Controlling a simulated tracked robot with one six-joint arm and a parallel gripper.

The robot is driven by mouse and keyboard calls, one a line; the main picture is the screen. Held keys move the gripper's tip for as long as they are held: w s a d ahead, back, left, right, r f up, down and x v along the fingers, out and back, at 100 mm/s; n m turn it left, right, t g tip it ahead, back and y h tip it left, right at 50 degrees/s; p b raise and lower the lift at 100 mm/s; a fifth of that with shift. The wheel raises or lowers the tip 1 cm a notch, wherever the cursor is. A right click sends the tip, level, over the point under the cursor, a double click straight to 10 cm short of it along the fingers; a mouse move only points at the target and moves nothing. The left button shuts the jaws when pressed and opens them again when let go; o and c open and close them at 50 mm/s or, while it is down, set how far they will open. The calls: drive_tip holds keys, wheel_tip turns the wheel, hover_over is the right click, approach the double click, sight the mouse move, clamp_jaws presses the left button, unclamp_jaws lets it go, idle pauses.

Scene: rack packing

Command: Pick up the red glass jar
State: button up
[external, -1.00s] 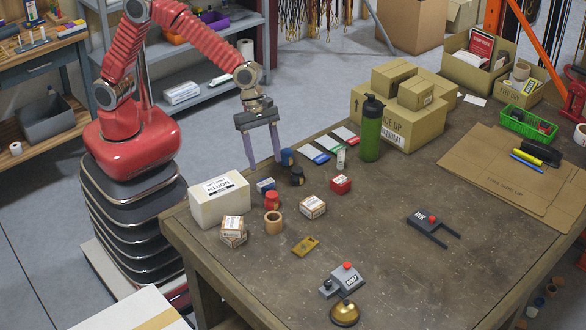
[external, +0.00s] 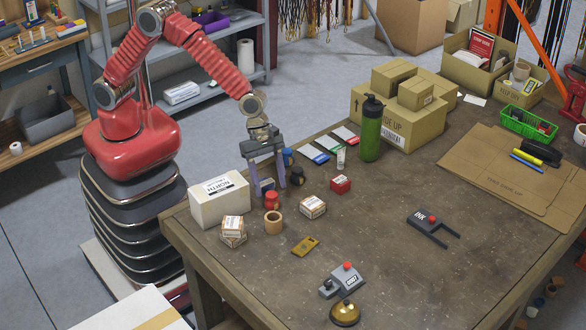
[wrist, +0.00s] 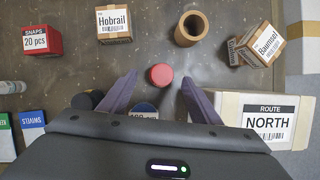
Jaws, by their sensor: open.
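The red glass jar (external: 271,201) stands upright on the workbench, in front of the small blue box and behind the tan ring. In the wrist view its round red top (wrist: 160,76) shows between the fingertips, slightly beyond them. My gripper (external: 271,190) is open and empty, pointing down just behind and above the jar. In the wrist view my gripper (wrist: 160,88) has a purple finger on each side, with gaps to the jar. The jar's lower body is hidden in the wrist view.
A white NORTH box (external: 220,200) stands close on the left. A tan ring (external: 273,222), Hobrail box (external: 313,207), red SNAPS box (external: 340,184) and dark jar (external: 297,176) surround the jar. The bench's middle (external: 375,220) is clear.

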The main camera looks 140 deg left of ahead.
sight(271, 193)
drive_tip(key=shift+x, duration=2.55)
drive_tip(key=shift+d, duration=0.15)
drive_tip(key=shift+c, duration=0.3)
drive_tip(key=c, duration=1.1)
drive_tip(key=shift+r, duration=0.1)
drive_tip(key=shift+c, duration=0.2)
wheel_tip(271, 193, up, 10)
drive_tip(key=shift+f, duration=0.1)
